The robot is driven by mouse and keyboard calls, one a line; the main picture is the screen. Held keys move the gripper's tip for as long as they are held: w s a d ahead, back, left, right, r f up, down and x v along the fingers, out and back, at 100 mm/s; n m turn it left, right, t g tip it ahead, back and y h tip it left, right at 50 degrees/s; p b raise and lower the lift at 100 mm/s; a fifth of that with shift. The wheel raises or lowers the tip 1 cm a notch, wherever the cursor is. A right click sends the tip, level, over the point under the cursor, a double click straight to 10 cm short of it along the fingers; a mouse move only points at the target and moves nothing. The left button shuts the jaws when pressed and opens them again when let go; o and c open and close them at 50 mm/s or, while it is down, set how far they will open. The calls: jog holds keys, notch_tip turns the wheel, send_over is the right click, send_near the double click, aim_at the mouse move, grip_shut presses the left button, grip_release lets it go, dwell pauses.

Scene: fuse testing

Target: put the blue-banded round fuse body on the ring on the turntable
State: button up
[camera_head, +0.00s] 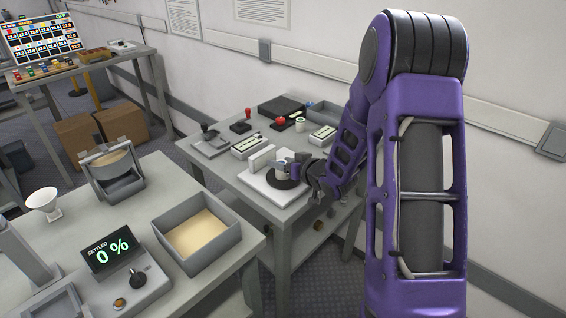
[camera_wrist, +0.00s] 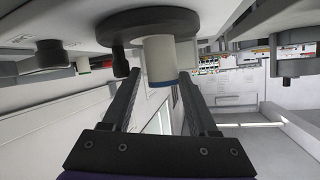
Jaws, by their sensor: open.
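In the wrist view, which looks upside down, the blue-banded round fuse body (camera_wrist: 160,60) is a pale cylinder with a blue band at its free end. It stands against the dark disc of the turntable (camera_wrist: 150,20). My gripper (camera_wrist: 160,78) is open, with one finger on each side of the fuse body's end. I cannot tell whether either finger touches it. The ring under the fuse body cannot be made out. In the head view the turntable (camera_head: 284,180) is a black disc on a white base, and my gripper (camera_head: 292,168) is low over it. The fuse body is not clear there.
A small pale cylinder (camera_head: 299,125) stands farther back on the bench (camera_head: 232,176). Red and black knobs and devices stand around it. A grey sand tray (camera_head: 197,232) is on the nearer table. The wall is close behind the bench.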

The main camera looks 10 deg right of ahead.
jog(key=shift+w+d, duration=0.1)
jog(key=shift+d, duration=0.3)
jog(key=shift+r, duration=0.15)
